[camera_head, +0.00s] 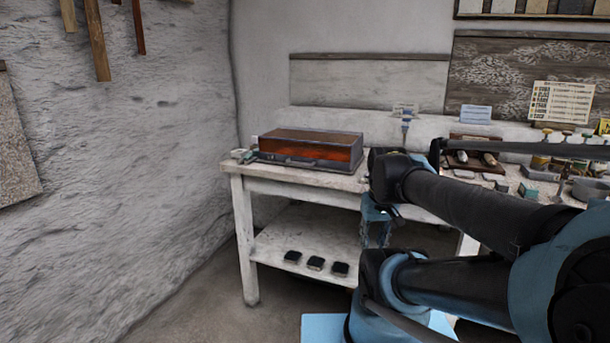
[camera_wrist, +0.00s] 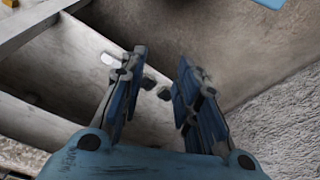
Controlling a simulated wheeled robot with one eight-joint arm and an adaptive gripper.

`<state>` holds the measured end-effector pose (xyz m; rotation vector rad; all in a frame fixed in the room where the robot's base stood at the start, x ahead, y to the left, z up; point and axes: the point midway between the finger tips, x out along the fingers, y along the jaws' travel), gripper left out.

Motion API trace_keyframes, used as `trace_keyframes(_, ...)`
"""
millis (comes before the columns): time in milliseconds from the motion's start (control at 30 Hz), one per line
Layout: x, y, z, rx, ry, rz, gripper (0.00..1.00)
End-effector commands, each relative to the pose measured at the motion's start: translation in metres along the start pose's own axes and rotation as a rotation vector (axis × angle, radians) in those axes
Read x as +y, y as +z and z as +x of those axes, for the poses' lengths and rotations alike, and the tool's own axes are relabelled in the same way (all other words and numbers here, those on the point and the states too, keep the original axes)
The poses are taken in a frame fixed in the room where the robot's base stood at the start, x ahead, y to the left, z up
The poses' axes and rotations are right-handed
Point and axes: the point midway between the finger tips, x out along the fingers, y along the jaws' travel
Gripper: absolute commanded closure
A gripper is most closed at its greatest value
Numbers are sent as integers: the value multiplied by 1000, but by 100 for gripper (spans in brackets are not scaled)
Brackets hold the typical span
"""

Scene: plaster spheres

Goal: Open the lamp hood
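The lamp hood appears to be the long, low box with a dark red-brown top and glowing orange front (camera_head: 318,150). It sits in a grey frame on the left end of the white table and looks closed. A dark handle-like piece lies along its front lower edge. My gripper (camera_head: 376,226) hangs in front of the table, right of the hood and lower than the tabletop, apart from it. In the wrist view my gripper (camera_wrist: 158,88) has its two fingers spread, with nothing held between them. The hood does not show clearly there.
The white table (camera_head: 246,190) has a lower shelf (camera_head: 290,232) with several dark blocks (camera_head: 316,263). Tools, jars and a dark tray (camera_head: 470,140) crowd the tabletop to the right. A rough wall (camera_head: 150,150) stands at the left. Open floor lies in front of it.

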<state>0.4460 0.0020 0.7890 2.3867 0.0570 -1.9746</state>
Motion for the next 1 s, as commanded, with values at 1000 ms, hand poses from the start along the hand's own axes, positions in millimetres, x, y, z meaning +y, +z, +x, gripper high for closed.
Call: trace_keyframes(1000, -47, -196, -134, -24, 22, -517, 70)
